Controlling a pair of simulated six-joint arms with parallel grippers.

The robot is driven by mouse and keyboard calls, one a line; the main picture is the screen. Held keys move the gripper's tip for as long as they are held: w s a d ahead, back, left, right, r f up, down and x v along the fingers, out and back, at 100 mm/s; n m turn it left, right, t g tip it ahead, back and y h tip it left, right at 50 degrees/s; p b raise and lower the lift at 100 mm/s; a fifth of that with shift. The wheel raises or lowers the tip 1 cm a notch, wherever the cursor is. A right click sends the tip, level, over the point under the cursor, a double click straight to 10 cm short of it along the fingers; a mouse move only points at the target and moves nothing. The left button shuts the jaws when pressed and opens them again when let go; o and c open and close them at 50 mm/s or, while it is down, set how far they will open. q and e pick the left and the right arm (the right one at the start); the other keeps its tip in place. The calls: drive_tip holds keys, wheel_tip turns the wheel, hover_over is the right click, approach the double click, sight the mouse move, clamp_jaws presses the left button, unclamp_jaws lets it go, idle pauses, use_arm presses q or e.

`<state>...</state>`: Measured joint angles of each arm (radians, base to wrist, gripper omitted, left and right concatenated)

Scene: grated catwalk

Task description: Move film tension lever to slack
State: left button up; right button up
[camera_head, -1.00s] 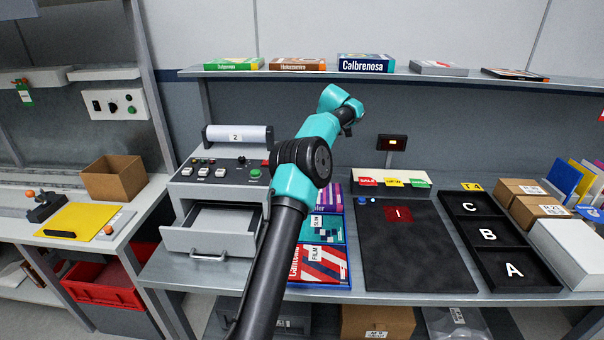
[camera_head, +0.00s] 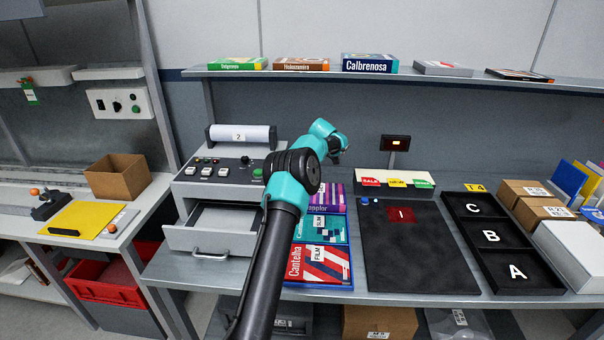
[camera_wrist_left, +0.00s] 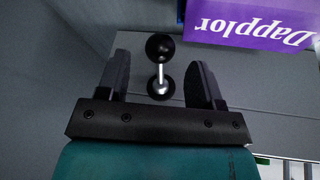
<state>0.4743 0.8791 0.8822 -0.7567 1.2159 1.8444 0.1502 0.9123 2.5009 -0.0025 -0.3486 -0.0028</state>
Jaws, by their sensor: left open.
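In the left wrist view the lever (camera_wrist_left: 160,65) shows as a black ball knob on a short bright rod, with a silver ball at its other end. My left gripper (camera_wrist_left: 160,72) is open, with one finger on each side of the lever in the picture. I see no contact, and cannot tell how far the lever lies from the fingertips. In the head view my left gripper (camera_head: 339,147) is above the back of the bench. I cannot make out the lever there. My right gripper is out of view.
The purple Dapplor box (camera_wrist_left: 245,22) lies close by; it also shows in the head view (camera_head: 333,189). The grey machine (camera_head: 225,176) with a film roll (camera_head: 240,136) and an open drawer (camera_head: 208,240) stands to the left. A dark mat (camera_head: 420,260) lies to the right.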

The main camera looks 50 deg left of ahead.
use_arm(q)
drive_tip(key=shift+x, duration=1.75)
drive_tip(key=c, duration=0.9)
drive_tip(key=shift+r, duration=0.1)
drive_tip(key=shift+r+n+t+h, duration=0.15)
drive_tip(key=shift+r+t+h, duration=0.55)
drive_tip(key=shift+t+h, duration=0.3)
drive_tip(key=shift+r+n+t+h, duration=0.15)
drive_tip(key=shift+r+t+h, duration=0.5)
drive_tip(key=shift+t+h, duration=0.35)
drive_tip(key=o, duration=0.9)
